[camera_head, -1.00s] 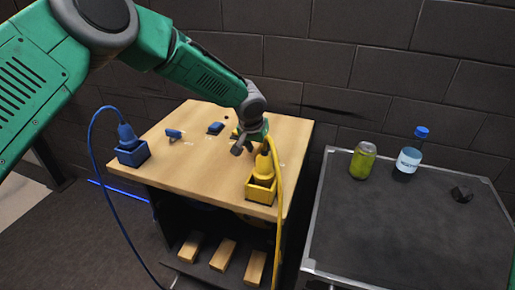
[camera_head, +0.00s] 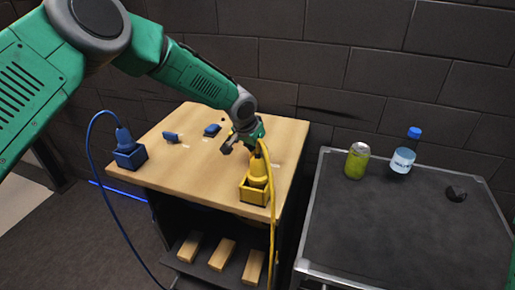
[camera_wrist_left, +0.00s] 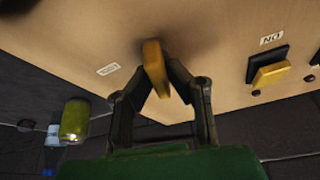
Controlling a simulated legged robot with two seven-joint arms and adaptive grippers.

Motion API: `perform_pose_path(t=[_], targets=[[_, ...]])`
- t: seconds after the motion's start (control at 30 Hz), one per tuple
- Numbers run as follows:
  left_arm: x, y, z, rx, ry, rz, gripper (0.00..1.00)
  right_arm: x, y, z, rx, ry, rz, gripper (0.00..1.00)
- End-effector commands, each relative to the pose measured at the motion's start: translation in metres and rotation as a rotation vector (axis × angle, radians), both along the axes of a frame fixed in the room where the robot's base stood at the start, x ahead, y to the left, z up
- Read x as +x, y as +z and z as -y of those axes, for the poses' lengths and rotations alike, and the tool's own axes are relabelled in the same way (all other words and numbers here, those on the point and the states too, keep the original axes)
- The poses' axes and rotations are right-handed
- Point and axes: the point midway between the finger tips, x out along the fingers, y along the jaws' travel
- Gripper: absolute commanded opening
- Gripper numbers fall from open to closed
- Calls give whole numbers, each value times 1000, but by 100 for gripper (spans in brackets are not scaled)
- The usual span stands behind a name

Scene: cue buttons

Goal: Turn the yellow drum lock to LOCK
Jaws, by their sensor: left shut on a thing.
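The yellow drum lock's handle (camera_wrist_left: 154,66) shows in the left wrist view as an elongated yellow grip on the wooden board. My left gripper (camera_wrist_left: 160,82) is shut on it, with a dark finger on each side. The handle is slightly tilted in that view. A small white label (camera_wrist_left: 108,69) lies to the left of the handle; its text is too small to read surely. In the head view my left gripper (camera_head: 238,143) is over the right part of the wooden top and hides most of the lock. My right gripper is not in view.
A yellow switch (camera_wrist_left: 270,73) with an ON label is right of the handle in the wrist view. A yellow plug in its box (camera_head: 255,190), its cable, a blue plug (camera_head: 128,155) and blue controls (camera_head: 212,130) are on the board. A can (camera_head: 357,162) and bottle (camera_head: 404,155) stand on the dark table.

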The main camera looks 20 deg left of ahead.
Motion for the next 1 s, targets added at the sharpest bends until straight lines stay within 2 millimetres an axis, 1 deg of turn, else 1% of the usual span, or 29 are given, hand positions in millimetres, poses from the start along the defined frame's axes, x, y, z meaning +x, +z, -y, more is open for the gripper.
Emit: perform_pose_path(t=[0.03, 0.13, 0.37, 0.57, 1.0], targets=[[1, 3, 2, -9, -42, 2, 0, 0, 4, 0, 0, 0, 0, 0], [0, 3, 3, -9, -135, 2, 0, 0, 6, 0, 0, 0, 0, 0], [0, 1, 3, -10, -352, 4, 0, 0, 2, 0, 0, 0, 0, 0], [0, 0, 3, -6, -542, 4, 0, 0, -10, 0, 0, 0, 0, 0], [-2, 0, 5, -4, -955, 3, 0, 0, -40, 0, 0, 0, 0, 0]])
